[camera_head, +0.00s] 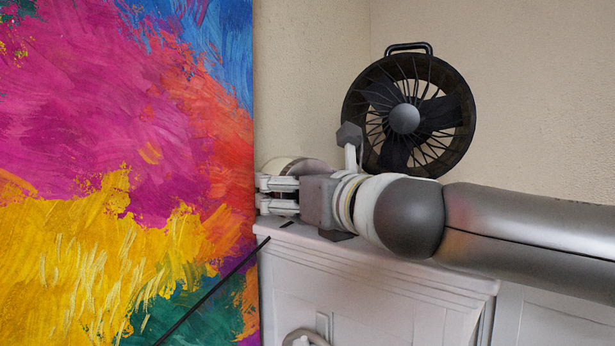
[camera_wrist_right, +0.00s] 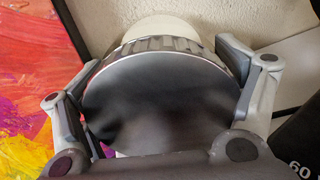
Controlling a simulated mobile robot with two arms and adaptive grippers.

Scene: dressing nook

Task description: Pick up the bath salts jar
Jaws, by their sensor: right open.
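The bath salts jar is the rounded thing with a dark grey disc face and a ribbed dark rim in the right wrist view (camera_wrist_right: 160,100). A pale part of it shows beyond the rim. In the head view only a pale, rounded part of the jar (camera_head: 290,166) shows behind my right gripper (camera_head: 263,193). The right gripper is open, with one finger on each side of the jar in the wrist view. I cannot tell whether the fingers touch it. My left gripper is not in view.
A white cabinet (camera_head: 370,268) stands below my right arm. A black fan (camera_head: 404,118) stands behind the arm, close to it. A bright painting (camera_head: 120,150) fills the left side, close to the fingertips. A thin black bar (camera_head: 215,290) runs diagonally before it.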

